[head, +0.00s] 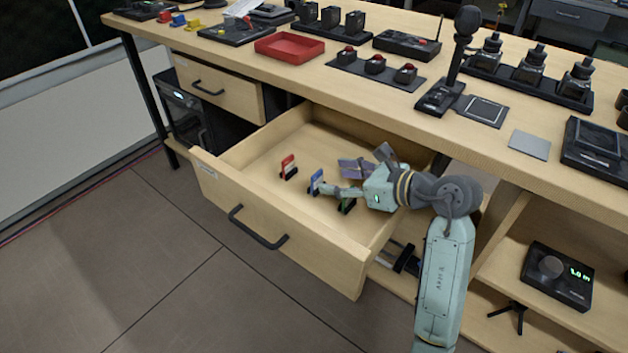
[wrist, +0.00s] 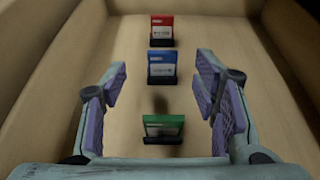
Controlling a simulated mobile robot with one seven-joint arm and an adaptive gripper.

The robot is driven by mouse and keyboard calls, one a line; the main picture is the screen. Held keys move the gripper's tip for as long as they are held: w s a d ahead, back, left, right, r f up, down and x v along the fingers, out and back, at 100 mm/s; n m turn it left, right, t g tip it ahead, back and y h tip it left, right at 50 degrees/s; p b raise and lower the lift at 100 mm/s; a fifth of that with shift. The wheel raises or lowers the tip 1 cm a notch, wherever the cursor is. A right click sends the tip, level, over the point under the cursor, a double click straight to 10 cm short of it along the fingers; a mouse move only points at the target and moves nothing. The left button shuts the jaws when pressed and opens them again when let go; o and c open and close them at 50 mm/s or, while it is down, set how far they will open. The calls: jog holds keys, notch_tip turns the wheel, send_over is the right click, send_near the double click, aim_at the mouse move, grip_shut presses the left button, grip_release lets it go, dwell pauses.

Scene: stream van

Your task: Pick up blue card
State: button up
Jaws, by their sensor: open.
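The blue card (wrist: 162,65) stands upright in a small black holder inside the open drawer, between a red card and a green card. It also shows in the head view (head: 316,180). The red card (wrist: 161,27) is behind it and the green card (wrist: 163,125) is nearer my wrist camera. In the head view the red card (head: 288,165) is to the left and the green card is mostly hidden by my gripper. My gripper (wrist: 160,90) is open inside the drawer, its purple-padded fingers apart on either side of the row of cards. Nothing is held.
The drawer front (head: 290,235) and its side walls surround the cards. The workbench top (head: 300,85) lies above and behind, with a red tray (head: 289,48), a microphone stand (head: 452,75) and several devices. The drawer floor left of the cards is clear.

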aim_at(318, 173)
jog(key=shift+x, duration=0.9)
jog(key=p+x, duration=0.2)
jog(key=x, duration=0.2)
jog(key=shift+w, duration=0.2)
jog(key=shift+w+a+f, duration=0.25)
jog(key=shift+a, duration=0.1)
jog(key=c, duration=1)
jog(key=shift+r, duration=0.15)
